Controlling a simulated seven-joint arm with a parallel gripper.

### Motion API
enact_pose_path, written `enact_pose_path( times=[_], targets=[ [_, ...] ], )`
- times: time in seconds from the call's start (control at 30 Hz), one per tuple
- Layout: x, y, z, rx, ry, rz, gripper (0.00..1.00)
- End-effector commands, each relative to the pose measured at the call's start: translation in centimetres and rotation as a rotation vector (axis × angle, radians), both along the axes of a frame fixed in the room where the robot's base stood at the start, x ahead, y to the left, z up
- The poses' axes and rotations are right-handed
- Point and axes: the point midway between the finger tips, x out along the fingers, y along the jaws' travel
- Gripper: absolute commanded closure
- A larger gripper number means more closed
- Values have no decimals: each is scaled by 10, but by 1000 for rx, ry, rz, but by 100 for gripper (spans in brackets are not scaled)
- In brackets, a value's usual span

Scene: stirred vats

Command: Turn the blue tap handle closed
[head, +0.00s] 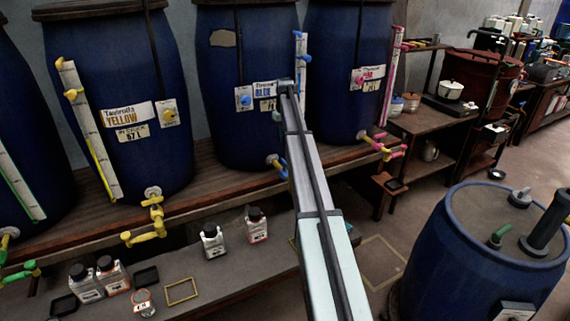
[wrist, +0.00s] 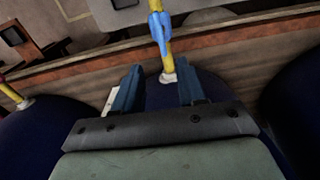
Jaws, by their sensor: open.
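In the wrist view the blue tap handle (wrist: 160,30) lies along a yellow tap pipe (wrist: 167,58) that comes out of a dark blue vat (wrist: 160,98) through a pale collar. My gripper (wrist: 157,82) is open, with its two dark blue fingers apart on either side below the tap. Nothing is held between them, and the handle is beyond the fingertips. In the head view the blue tap (head: 277,163) shows low on the middle vat (head: 225,60), partly hidden by my arm. The gripper's fingers cannot be made out there.
A yellow tap (head: 150,218) stands to the left and a pink-handled tap (head: 380,146) to the right. The wooden vat ledge (head: 230,190) runs below. Several bottles stand on the lower bench (head: 220,270). A blue barrel (head: 470,250) stands at the right.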

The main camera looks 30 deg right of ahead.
Motion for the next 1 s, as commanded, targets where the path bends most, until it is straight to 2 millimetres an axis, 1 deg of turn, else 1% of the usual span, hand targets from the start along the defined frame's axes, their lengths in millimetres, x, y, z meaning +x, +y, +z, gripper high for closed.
enact_pose_path(
  times=[0.17,0.27,0.37,0.8,1.0],
  targets=[
    [-3,1,-5,4,11,41,60],
    [-3,1,-15,4,11,42,60],
    [-3,1,-30,4,11,41,60],
    [-3,1,-105,4,8,40,60],
    [-2,1,-128,4,6,40,60]
  ],
)
